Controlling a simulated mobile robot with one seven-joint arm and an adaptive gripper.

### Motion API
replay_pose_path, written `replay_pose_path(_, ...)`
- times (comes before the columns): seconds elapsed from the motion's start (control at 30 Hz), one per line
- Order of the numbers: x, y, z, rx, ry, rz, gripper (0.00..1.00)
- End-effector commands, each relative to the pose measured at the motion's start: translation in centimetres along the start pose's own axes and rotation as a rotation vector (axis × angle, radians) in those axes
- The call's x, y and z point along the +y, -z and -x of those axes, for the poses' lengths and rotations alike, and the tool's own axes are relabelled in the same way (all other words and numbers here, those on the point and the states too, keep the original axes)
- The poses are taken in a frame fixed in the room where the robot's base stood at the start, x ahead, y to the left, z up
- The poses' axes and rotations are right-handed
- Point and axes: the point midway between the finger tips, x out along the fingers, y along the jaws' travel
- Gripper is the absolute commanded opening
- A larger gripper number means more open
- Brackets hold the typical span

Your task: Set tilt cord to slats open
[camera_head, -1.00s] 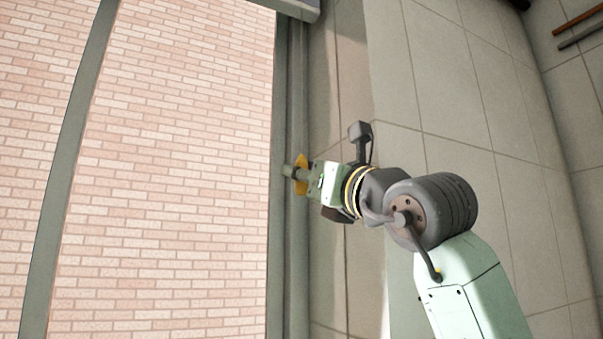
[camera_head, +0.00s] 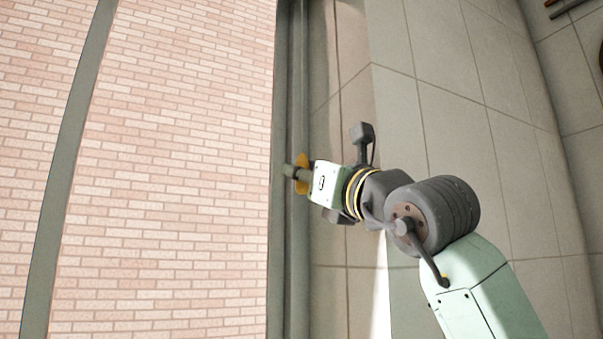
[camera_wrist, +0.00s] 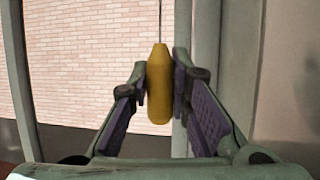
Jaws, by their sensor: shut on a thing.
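The tilt cord's yellow pull (camera_wrist: 159,85) is upright between the two finger pads of my gripper (camera_wrist: 160,80) in the wrist view. The thin cord (camera_wrist: 160,22) rises from its top. My gripper is shut on the pull; the finger pads stand on its left and right sides. In the head view, my gripper (camera_head: 290,172) is at the window frame's edge, and a yellow-orange part (camera_head: 302,159) shows beside its fingers. The slats are not clearly visible in either current view.
A window with a pink brick wall (camera_head: 165,180) behind it fills the left of the head view. A grey window frame (camera_head: 298,260) runs vertically beside my gripper. The tiled wall (camera_head: 460,120) on the right is bare near my arm.

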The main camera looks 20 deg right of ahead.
Motion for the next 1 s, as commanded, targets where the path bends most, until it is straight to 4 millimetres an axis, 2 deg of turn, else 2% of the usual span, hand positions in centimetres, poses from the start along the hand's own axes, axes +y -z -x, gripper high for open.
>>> replay_pose_path(0.2,0.1,0.6,0.0,0.016,-0.002,-0.002,0.00)
replay_pose_path(0.23,0.1,0.6,0.0,0.016,-0.002,-0.002,0.19)
replay_pose_path(0.53,0.1,0.4,0.0,0.012,-0.002,-0.001,0.39)
replay_pose_path(0.83,0.1,0.3,0.1,0.010,-0.001,-0.001,0.39)
replay_pose_path(1.0,0.0,0.3,1.8,0.010,0.001,0.000,0.39)
